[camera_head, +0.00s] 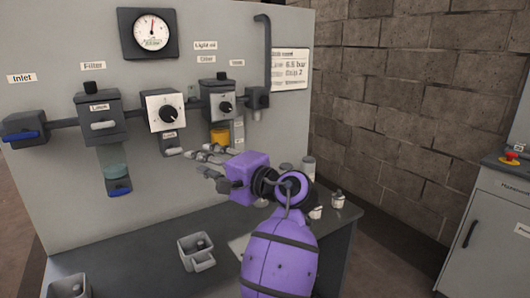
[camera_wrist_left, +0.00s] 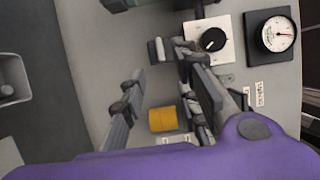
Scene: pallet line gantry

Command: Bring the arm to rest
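My left gripper (camera_head: 200,161) reaches in from the lower right on the purple arm and points left, in front of the grey panel. In the left wrist view the left gripper (camera_wrist_left: 165,78) has its two fingers spread apart, with nothing held between them. The yellow bowl (camera_head: 219,137) of the right-hand unit hangs behind and above the gripper; it also shows beyond the fingers in the wrist view (camera_wrist_left: 162,120). I cannot tell whether a finger touches the panel fittings. My right gripper is not in view.
The panel carries a filter (camera_head: 98,117), a regulator knob (camera_head: 168,113), a pressure gauge (camera_head: 150,32) and a bent pipe (camera_head: 267,55). Below, the dark bench (camera_head: 140,245) holds a grey bin (camera_head: 196,251), with small jars (camera_head: 308,166) at right. A cabinet (camera_head: 495,235) stands far right.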

